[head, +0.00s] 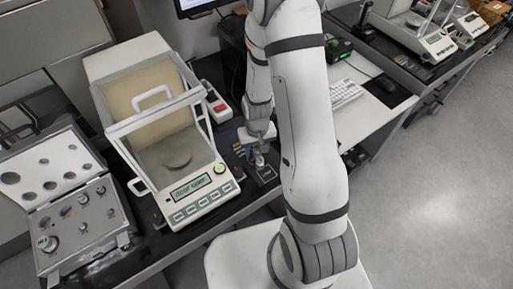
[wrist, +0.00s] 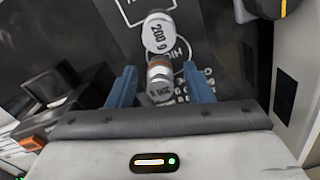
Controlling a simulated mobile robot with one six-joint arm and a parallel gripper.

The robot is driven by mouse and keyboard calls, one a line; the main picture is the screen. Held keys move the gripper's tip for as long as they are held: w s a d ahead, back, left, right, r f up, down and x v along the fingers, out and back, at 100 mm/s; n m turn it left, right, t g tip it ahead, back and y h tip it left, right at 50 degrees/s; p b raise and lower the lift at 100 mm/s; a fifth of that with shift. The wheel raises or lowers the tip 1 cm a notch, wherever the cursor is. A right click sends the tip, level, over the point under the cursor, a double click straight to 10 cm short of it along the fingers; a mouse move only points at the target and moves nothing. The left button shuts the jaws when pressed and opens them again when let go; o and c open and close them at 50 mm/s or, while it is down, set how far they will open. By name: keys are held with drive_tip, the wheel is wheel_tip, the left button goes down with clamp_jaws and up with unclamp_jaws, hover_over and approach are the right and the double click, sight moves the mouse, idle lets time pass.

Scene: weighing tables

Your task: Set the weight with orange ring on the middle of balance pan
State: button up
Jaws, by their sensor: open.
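The weight with the orange ring (wrist: 160,86) is a small silver cylinder with an orange band. In the wrist view it stands between my gripper's two blue fingers (wrist: 160,72), which are open around it; I cannot tell whether they touch it. A second silver weight marked 200 g (wrist: 158,34) stands just beyond it. In the head view my gripper (head: 257,140) is low over the dark table, right of the balance. The balance (head: 205,200) has its front door raised and its display reads "door open".
An open case of weights (head: 72,225) lies left of the balance. A red-and-grey device (head: 215,104) stands behind, to the balance's right. The raised door's handle (head: 152,97) stands out in front of the chamber.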

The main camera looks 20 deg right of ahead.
drive_tip(key=shift+r, duration=0.1)
drive_tip(key=shift+w+r, duration=0.1)
drive_tip(key=shift+r, duration=0.4)
wheel_tip(320, 180, up, 12)
drive_tip(key=f+b, duration=0.1)
wheel_tip(320, 180, up, 10)
drive_tip(key=t, duration=0.2)
hover_over(257, 147)
drive_tip(key=s, duration=0.4)
drive_tip(key=s+r+t, duration=0.1)
drive_tip(key=s+r, duration=0.6)
drive_tip(key=s, duration=0.2)
drive_tip(key=shift+s+r, duration=0.2)
drive_tip(key=shift+r, duration=0.15)
drive_tip(key=shift+c, duration=0.3)
